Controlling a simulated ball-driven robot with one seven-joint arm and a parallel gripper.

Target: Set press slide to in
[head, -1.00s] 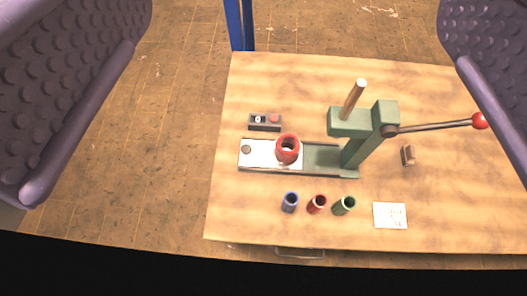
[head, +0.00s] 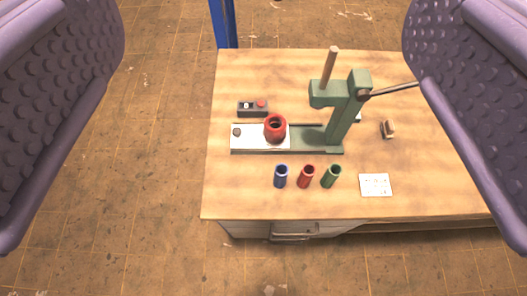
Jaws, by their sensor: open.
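The press slide (head: 252,143) is a pale flat plate on the green press base, drawn out to the left of the press column. A red ring-shaped piece (head: 275,129) stands on the slide.
Blue (head: 281,176), red (head: 306,176) and green (head: 331,176) sleeves stand in front of the press. A control box (head: 253,108) with a red button is behind the slide. A white card (head: 375,185) and a small brown block (head: 387,129) lie right. Bench left of the slide is clear.

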